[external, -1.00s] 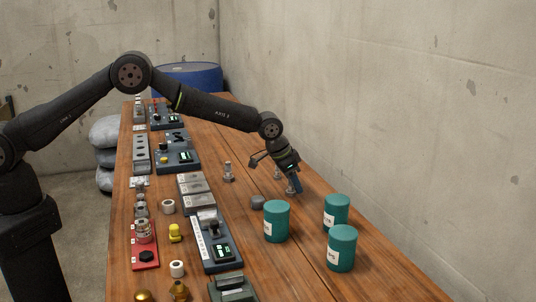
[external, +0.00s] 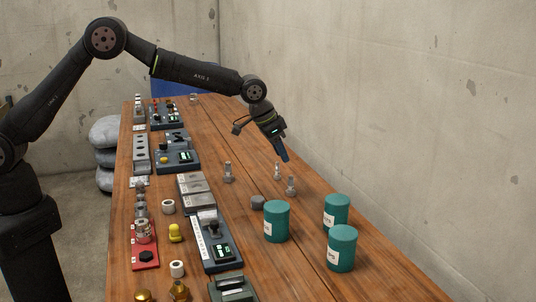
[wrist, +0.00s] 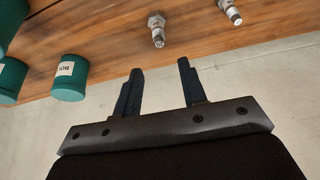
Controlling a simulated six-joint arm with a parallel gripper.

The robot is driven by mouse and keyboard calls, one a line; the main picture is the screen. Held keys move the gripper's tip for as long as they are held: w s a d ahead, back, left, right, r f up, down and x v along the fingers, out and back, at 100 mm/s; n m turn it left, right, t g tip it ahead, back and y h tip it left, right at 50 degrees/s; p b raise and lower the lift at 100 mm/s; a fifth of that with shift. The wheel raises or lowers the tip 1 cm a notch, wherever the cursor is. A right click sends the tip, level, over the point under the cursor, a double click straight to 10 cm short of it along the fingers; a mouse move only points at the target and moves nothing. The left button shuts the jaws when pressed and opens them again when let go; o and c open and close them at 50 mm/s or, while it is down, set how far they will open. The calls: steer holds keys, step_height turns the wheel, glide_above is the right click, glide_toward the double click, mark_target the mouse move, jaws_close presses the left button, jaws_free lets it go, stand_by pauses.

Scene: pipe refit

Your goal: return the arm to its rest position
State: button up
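My gripper (external: 284,156) hangs in the air above the right part of the wooden table (external: 330,262), pointing down. In the wrist view my gripper (wrist: 160,68) has its two fingers apart with nothing between them. Two metal fittings stand on the table below and near it: one at the front (external: 291,186) and one just behind it (external: 277,171). Both also show beyond the fingertips in the wrist view, one left (wrist: 157,30) and one right (wrist: 231,12). Neither touches the fingers.
Three teal canisters stand at the front right, one of them here (external: 277,222). A grey round piece (external: 257,202) and another metal fitting (external: 228,172) stand nearby. Devices such as a dark blue panel (external: 178,158) line the left side. A concrete wall (external: 400,110) borders the right.

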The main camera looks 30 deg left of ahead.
mark_target(294, 190)
steer(key=shift+r, duration=0.15)
steer(key=x, duration=1.2)
steer(key=shift+s+r, duration=0.1)
steer(key=shift+r, duration=0.95)
